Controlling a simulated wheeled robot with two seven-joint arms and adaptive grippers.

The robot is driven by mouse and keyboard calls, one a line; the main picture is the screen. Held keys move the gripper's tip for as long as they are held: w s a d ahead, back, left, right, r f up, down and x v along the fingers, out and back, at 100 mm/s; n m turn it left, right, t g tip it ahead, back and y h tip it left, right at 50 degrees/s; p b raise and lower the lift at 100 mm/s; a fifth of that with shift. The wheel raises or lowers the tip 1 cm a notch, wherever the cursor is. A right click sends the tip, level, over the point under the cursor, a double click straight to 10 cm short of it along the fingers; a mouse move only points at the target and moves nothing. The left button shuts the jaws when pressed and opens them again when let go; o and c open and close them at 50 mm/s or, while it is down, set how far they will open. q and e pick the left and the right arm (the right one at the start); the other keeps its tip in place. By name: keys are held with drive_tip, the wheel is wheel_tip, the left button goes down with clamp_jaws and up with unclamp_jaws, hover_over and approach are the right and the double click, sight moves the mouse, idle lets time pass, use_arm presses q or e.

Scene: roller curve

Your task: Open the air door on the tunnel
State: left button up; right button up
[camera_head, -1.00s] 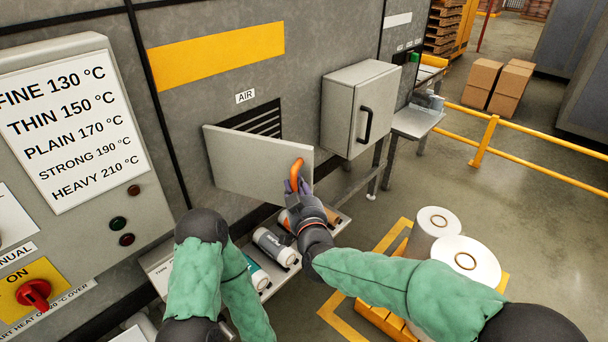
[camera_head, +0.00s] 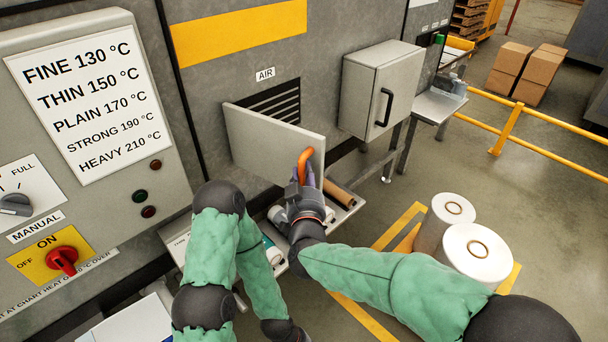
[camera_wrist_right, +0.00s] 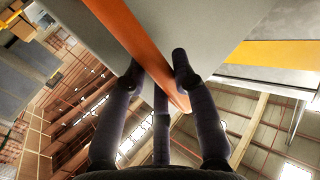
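The air door (camera_head: 262,143) is a flat grey panel under the AIR label (camera_head: 265,74) on the grey tunnel wall. It stands partly open, its right side swung out from the wall, with black slats (camera_head: 280,103) showing behind it. An orange handle (camera_head: 305,162) is on its right part. My right gripper (camera_head: 303,182) is at this handle. In the right wrist view the orange handle (camera_wrist_right: 135,35) runs between the dark fingers (camera_wrist_right: 158,78), which close around it. My left arm is bent at lower centre, and its fingers are cut off by the bottom edge.
A grey box with a black handle (camera_head: 371,92) juts from the wall right of the door. White rolls (camera_head: 477,254) stand on the floor at right, near a yellow rail (camera_head: 507,129). A control panel (camera_head: 165,110) is at left.

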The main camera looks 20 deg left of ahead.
drive_tip(key=shift+o, duration=1.4)
drive_tip(key=shift+d, duration=0.1)
drive_tip(key=shift+s, duration=0.1)
drive_tip(key=v, duration=1.2)
drive_tip(key=shift+f, duration=0.1)
drive_tip(key=w+d+f+m+g+h, duration=0.15)
drive_tip(key=d+f, duration=0.25)
drive_tip(key=f, duration=0.5)
drive_tip(key=w+d+f+g, duration=0.2)
drive_tip(key=d+f+g, duration=0.15)
drive_tip(key=f, duration=0.55)
drive_tip(key=w+d+f+g+h, duration=0.1)
drive_tip(key=w+d+f+g, duration=0.1)
drive_tip(key=d+f, duration=0.45)
drive_tip(key=s+d+f+m+g, duration=0.1)
drive_tip(key=s+d+f+g, duration=0.15)
drive_tip(key=f, duration=0.45)
drive_tip(key=s+d+f+m+g, duration=0.1)
drive_tip(key=s+d+f+g, duration=0.2)
drive_tip(key=f, duration=0.4)
drive_tip(key=s+d+f+m+g, duration=0.3)
drive_tip(key=s+f, duration=0.6)
drive_tip(key=s, duration=0.5)
drive_tip(key=shift+d+g, duration=0.45)
drive_tip(key=shift+d, duration=0.6)
